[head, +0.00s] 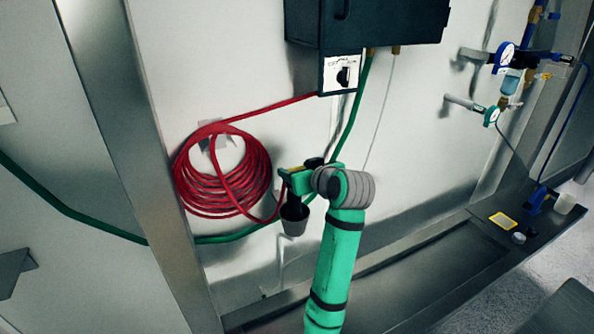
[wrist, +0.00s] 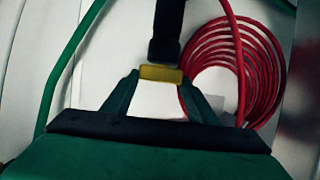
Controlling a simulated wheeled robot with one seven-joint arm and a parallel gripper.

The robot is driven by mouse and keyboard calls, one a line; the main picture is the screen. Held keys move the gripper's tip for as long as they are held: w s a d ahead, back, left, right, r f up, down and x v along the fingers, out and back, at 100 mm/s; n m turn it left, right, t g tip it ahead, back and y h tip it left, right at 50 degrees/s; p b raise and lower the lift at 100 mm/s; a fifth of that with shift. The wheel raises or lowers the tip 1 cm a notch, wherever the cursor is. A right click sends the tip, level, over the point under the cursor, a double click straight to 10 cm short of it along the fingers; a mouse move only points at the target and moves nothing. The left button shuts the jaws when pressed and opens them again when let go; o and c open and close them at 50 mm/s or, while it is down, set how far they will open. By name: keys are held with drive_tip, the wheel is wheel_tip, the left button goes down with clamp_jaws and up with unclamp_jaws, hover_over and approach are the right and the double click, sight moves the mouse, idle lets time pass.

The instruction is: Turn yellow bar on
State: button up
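The yellow bar (wrist: 160,73) shows in the wrist view between the tips of my gripper (wrist: 160,82). The fingertips reach its left and right ends; whether they press on it or only stand around it I cannot tell. My wrist partly hides this spot. A dark cup-shaped part (head: 294,220) hangs just below the gripper.
The red hose coil (head: 222,172) hangs close on the left. A green hose (head: 352,110) comes down from the black box (head: 365,25) above. A ledge (head: 410,283) runs below. Gauges and pipes (head: 503,58) are far right.

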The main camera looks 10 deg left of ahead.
drive_tip(key=shift+s+a+m+h, duration=0.1)
drive_tip(key=shift+m+h, duration=0.3)
drive_tip(key=m+t+h, duration=0.2)
drive_tip(key=h, duration=0.1)
drive_tip(key=shift+s+a+m, duration=0.1)
drive_tip(key=shift+a+m, duration=0.2)
drive_tip(key=shift+m, duration=0.1)
drive_tip(key=m+h, duration=0.2)
drive_tip(key=h, duration=0.1)
drive_tip(key=a+m+h, duration=0.1)
drive_tip(key=m+h, duration=0.3)
drive_tip(key=m+g+h, duration=0.1)
drive_tip(key=m+h, duration=0.2)
drive_tip(key=h, duration=0.1)
drive_tip(key=shift+a+m, duration=0.25)
drive_tip(key=shift+m, duration=0.15)
drive_tip(key=shift+w+a+m+g+h, duration=0.1)
drive_tip(key=shift+w+m+g+h, duration=0.1)
drive_tip(key=shift+m+g+h, duration=0.9)
drive_tip(key=shift+w+a+m+g+h, duration=0.1)
drive_tip(key=shift+w+m+g+h, duration=0.1)
drive_tip(key=shift+m+g+h, duration=0.9)
drive_tip(key=shift+f, duration=0.1)
drive_tip(key=o, duration=1.1)
drive_tip(key=shift+d, duration=0.1)
